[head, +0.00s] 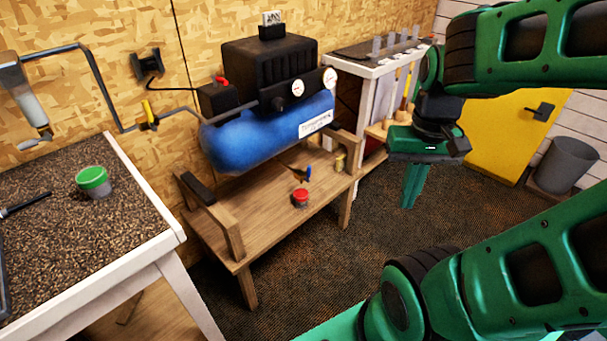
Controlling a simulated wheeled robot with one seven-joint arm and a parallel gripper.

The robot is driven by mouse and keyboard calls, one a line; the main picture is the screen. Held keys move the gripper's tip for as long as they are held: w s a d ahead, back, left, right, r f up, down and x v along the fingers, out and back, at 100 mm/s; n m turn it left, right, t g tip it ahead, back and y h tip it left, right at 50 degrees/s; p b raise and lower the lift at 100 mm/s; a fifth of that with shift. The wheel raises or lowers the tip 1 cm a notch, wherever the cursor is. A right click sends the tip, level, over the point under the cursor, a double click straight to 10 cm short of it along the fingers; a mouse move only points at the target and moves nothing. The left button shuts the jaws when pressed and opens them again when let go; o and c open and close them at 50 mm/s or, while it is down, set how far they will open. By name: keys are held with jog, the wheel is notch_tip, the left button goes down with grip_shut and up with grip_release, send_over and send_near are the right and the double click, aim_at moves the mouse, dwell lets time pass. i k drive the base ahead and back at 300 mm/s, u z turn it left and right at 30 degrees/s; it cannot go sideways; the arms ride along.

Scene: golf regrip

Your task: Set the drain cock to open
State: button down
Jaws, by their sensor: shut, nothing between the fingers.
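The blue compressor tank (240,140) sits on a wooden stand in the middle left. Below its right part is a small brass fitting with a blue handle (309,173), which looks like the drain cock. The handle appears roughly upright, but it is too small to tell its setting. My gripper (411,190) points down, shut and empty, in the air to the right of the stand, well apart from the fitting.
A red-lidded tub (300,198) and a small brass-coloured can (339,162) stand on the wooden stand (265,225). A yellow-handled valve (148,112) is on the wall pipe. Dark floor (320,270) is clear in front.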

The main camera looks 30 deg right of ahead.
aim_at(309, 168)
jog(key=z, duration=0.15)
jog(key=i, duration=0.9)
jog(key=u, duration=0.05)
